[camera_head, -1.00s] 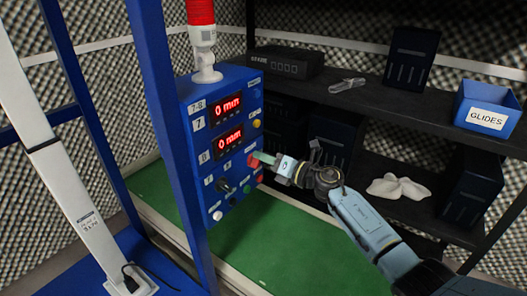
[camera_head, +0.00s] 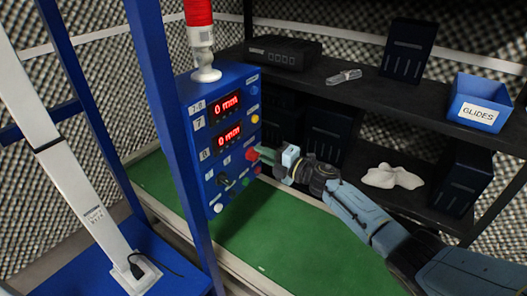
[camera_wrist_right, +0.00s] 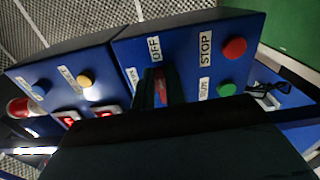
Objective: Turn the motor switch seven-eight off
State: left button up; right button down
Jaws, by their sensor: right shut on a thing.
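The blue control box (camera_head: 203,145) has two lit red displays, with labels 7-8 and 7 beside the upper one. A red switch (camera_head: 251,153) shows on its right side below the displays. My right gripper (camera_head: 267,155) reaches it from the right, with its fingertips at the switch. In the right wrist view, the dark fingers (camera_wrist_right: 160,90) are shut on the red switch (camera_wrist_right: 161,84), under an OFF label (camera_wrist_right: 154,48). The fingers and wrist hide most of the switch, so its exact turn is hard to tell. My left gripper is out of view.
In the wrist view, a red STOP button (camera_wrist_right: 234,48) and green RUN button (camera_wrist_right: 227,90) sit close beside the fingers. A yellow button (camera_wrist_right: 85,80) is on the other side. A blue post (camera_head: 168,130) stands left of the box; a dark shelf (camera_head: 350,95) stands behind my arm.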

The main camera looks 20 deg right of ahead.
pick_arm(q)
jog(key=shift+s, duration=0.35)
pick_arm(e)
jog(key=shift+m, duration=0.3)
jog(key=c, duration=1.4)
grip_release()
jog(key=shift+c, duration=0.2)
